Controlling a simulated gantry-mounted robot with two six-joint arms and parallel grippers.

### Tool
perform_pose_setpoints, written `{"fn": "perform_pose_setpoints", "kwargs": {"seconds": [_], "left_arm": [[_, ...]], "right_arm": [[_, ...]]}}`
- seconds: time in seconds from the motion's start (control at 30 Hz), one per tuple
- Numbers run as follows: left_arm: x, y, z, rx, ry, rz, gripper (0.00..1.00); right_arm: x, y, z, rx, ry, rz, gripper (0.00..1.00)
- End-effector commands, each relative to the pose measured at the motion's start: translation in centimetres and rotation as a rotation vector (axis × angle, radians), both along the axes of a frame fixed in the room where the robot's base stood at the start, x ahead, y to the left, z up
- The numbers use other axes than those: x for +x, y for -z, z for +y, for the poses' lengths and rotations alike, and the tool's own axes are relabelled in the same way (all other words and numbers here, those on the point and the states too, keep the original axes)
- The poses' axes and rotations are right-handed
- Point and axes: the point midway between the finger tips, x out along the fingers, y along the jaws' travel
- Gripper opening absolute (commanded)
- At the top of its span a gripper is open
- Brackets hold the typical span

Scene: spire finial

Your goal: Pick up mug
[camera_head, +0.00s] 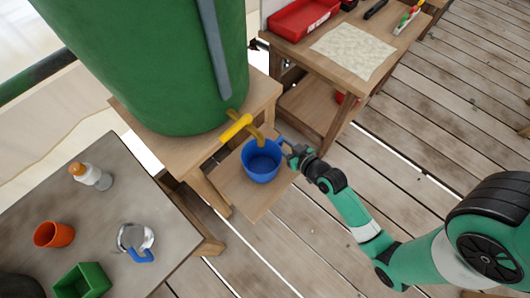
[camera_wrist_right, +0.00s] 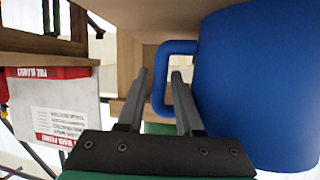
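The blue mug (camera_head: 262,163) stands upright on a low wooden shelf (camera_head: 237,193) under the yellow tap (camera_head: 236,127). Its handle faces my right gripper (camera_head: 291,152). In the right wrist view the mug (camera_wrist_right: 262,85) fills the right side. My right gripper (camera_wrist_right: 162,85) is open there, with its two fingers apart. The outer bar of the mug's handle (camera_wrist_right: 158,78) lies between the fingers in that view, and the right finger overlaps the handle's opening. I cannot tell whether a finger touches the handle. My left gripper is not in view.
A large green barrel (camera_head: 150,60) stands on a wooden stand (camera_head: 262,95) above the shelf. A grey table (camera_head: 105,222) at left holds an orange cup (camera_head: 54,235), a green box (camera_head: 83,281), a bottle (camera_head: 90,176) and a metal jug (camera_head: 135,238). A workbench (camera_head: 300,50) stands at back right.

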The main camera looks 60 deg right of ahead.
Motion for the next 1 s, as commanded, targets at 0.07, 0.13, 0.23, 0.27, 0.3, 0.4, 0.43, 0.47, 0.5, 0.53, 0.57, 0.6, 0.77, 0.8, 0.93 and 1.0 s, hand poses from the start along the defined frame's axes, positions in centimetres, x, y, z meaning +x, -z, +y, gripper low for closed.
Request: {"fn": "perform_pose_setpoints", "kwargs": {"seconds": [0.07,0.13,0.23,0.27,0.3,0.4,0.43,0.47,0.5,0.53,0.57,0.6,0.77,0.8,0.93,1.0], "left_arm": [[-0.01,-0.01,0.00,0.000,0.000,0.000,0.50],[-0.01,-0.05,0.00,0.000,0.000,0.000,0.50],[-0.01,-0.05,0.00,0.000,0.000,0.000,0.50],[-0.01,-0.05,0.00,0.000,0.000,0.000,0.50],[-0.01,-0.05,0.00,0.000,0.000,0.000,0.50],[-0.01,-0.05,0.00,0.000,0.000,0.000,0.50],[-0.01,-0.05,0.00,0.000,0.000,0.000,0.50],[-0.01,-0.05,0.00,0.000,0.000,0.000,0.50],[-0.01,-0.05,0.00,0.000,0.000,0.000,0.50],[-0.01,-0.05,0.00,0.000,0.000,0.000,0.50],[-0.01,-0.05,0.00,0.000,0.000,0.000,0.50],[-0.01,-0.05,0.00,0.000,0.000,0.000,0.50],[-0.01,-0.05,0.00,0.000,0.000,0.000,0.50],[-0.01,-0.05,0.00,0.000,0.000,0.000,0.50],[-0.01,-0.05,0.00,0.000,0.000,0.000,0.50],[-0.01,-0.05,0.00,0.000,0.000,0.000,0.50]], "right_arm": [[0.10,0.01,-0.03,0.000,0.000,0.001,0.35],[0.07,-0.02,-0.02,0.000,0.000,0.001,0.35],[0.05,-0.02,-0.02,0.000,0.000,0.000,0.26],[0.05,-0.03,-0.03,0.000,0.000,0.000,0.20],[0.04,-0.03,-0.02,0.000,0.000,0.000,0.13],[0.03,-0.02,-0.03,0.000,0.000,0.000,0.00],[0.03,-0.03,-0.02,0.000,0.000,0.000,0.00],[0.03,-0.03,-0.02,0.000,0.000,0.000,0.00],[0.03,-0.03,-0.02,0.000,0.000,0.000,0.00],[0.03,-0.03,-0.02,0.000,0.000,0.000,0.00],[0.03,-0.03,-0.02,0.000,0.000,0.000,0.00],[0.03,-0.03,-0.02,0.000,0.000,0.000,0.00],[0.02,-0.03,-0.02,0.000,0.000,0.000,0.00],[0.02,-0.03,-0.02,0.000,0.000,0.000,0.00],[0.02,-0.04,-0.02,0.000,0.000,0.000,0.00],[0.02,-0.03,-0.02,0.000,0.000,0.000,0.00]]}}
